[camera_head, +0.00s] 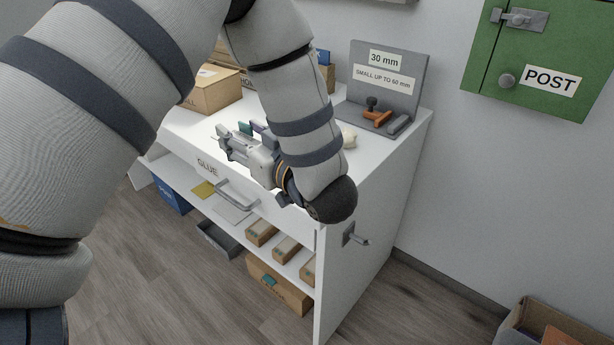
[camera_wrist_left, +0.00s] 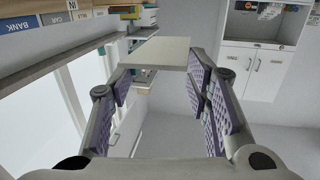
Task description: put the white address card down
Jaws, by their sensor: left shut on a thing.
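My left gripper (camera_head: 232,143) is over the white desk top (camera_head: 372,150), its arm reaching in from the upper left. In the left wrist view the gripper (camera_wrist_left: 160,75) has its purple pads on both sides of a pale flat card (camera_wrist_left: 160,53), the white address card, and is shut on it. The card sticks out beyond the fingertips. In the head view I cannot make out the card clearly against the white desk. My right gripper is in neither view.
A cardboard box (camera_head: 212,92) stands at the desk's back left. A grey board marked "30 mm" (camera_head: 388,78) with an orange-handled tool (camera_head: 376,117) is at the back right. Brown parcels (camera_head: 276,284) sit on lower levels. A green POST box (camera_head: 540,50) is on the wall.

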